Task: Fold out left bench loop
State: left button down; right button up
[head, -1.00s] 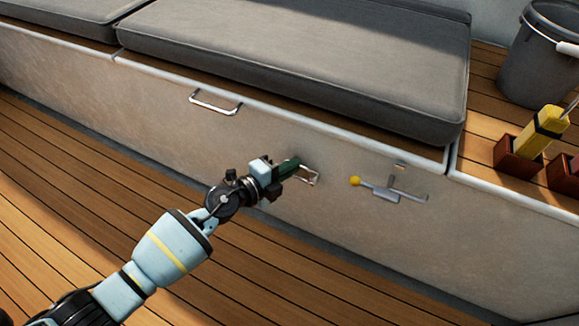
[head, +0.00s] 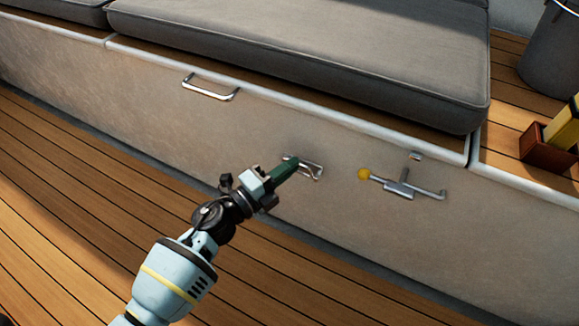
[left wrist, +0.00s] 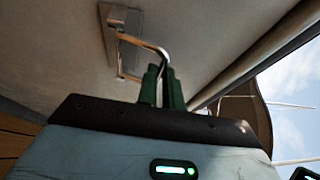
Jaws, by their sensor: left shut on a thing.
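The left bench loop (head: 312,171) is a small metal loop on the pale front panel of the bench (head: 150,110). My left gripper (head: 289,166) has its green fingers shut on the loop, at its left part in the head view. In the left wrist view the loop (left wrist: 152,48) stands out from its metal mounting plate (left wrist: 121,32), and its bar runs down to the green fingertips (left wrist: 161,75). The fingers hide part of the loop. My right gripper is in neither view.
A latch with a yellow knob (head: 364,174) sits right of the loop. A metal handle (head: 210,90) is on the panel at upper left. Grey cushions (head: 300,50) lie on the bench. The wooden floor (head: 70,210) before it is clear. A bucket (head: 555,50) stands at right.

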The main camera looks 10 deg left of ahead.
pick_arm(q)
jog(key=shift+s+a+f+m+t+h+b, duration=0.15)
jog(key=shift+s+f+m+t+h+b, duration=0.2)
jog(key=shift+t+h, duration=0.2)
jog(key=shift+s+a+f+m+t+h+b, duration=0.1)
jog(key=shift+s+f+m+t+h+b, duration=0.15)
jog(key=shift+m+t+h, duration=0.3)
jog(key=shift+f+h, duration=0.15)
jog(key=shift+h, duration=0.15)
jog(key=c, duration=1.5)
grip_release()
jog(key=shift+c, duration=0.2)
jog(key=p+v, duration=0.2)
jog(key=v, duration=0.6)
